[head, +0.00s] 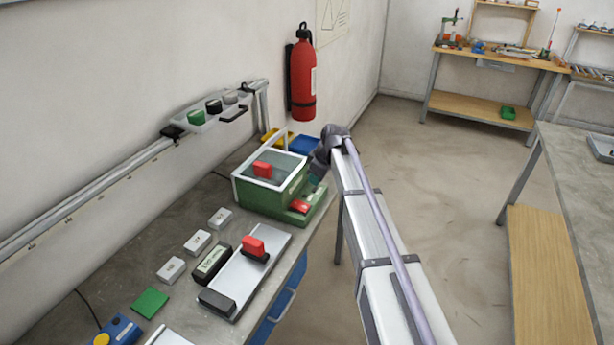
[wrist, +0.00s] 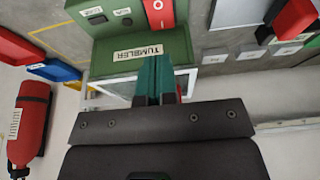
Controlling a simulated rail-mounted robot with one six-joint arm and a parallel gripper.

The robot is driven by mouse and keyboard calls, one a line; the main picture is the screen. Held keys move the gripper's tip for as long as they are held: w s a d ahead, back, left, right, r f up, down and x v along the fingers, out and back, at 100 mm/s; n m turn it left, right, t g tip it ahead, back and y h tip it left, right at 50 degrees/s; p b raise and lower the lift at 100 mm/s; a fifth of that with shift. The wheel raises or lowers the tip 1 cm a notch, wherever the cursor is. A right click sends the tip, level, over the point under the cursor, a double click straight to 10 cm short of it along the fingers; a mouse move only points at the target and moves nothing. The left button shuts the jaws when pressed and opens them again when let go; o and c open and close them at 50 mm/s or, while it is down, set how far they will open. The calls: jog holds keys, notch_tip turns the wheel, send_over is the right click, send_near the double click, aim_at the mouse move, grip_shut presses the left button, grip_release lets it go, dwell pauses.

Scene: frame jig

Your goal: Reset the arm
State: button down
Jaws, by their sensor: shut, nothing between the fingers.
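My gripper (wrist: 157,68) shows in the wrist view with its two teal fingers together and nothing between them. It is in front of the green box labelled TUMBLER (wrist: 110,60); I cannot tell whether it touches it. In the head view the green box (head: 262,203) stands on the workbench with a pale-framed top and a red piece (head: 262,169) in it. My arm reaches along the right of the box, and the gripper is mostly hidden there. A red switch-like part (head: 300,206) sits on the box's green base.
A grey plate (head: 232,285) with a red-handled part (head: 254,247) lies on the bench, beside several small grey blocks. A wall rail holds a tray (head: 220,115). A fire extinguisher (head: 303,75) hangs behind. Yellow and blue bins stand beyond the box. Open floor lies right of my arm.

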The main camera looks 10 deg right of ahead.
jog(key=shift+v, duration=0.9)
jog(key=shift+s+d, duration=0.1)
jog(key=shift+d, duration=0.1)
jog(key=s+d+f+m+g+h, duration=0.1)
jog(key=s+m, duration=1)
jog(key=s, duration=2.1)
jog(key=shift+s+d+g+h, duration=0.2)
jog(key=shift+d+g+h, duration=0.25)
jog(key=shift+h, duration=0.65)
